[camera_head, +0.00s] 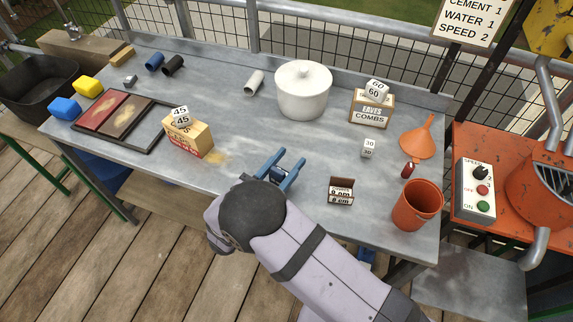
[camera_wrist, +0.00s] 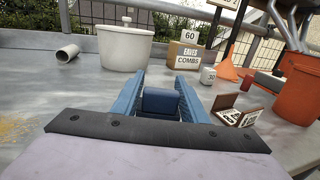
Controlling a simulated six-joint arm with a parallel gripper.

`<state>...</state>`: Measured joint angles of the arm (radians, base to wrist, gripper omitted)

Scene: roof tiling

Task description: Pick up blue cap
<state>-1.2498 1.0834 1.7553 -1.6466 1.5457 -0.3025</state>
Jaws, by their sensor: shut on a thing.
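My gripper (camera_head: 290,164) is low over the middle front of the grey bench, with its blue fingers pointing toward the back. In the wrist view, the gripper (camera_wrist: 160,85) has a dark blue block-like piece, the blue cap (camera_wrist: 161,101), between its two fingers. The fingers are shut on its sides. Its lower part is hidden by the gripper body. In the head view it is mostly hidden between the fingers, and I cannot tell whether it touches the bench.
A white lidded pot (camera_head: 302,95), a combs box (camera_head: 371,108) and an orange funnel (camera_head: 417,143) stand beyond. A small brown card box (camera_head: 341,191) and an orange cup (camera_head: 416,206) are at right. A yellow box (camera_head: 188,139) stands left. Bare bench lies between.

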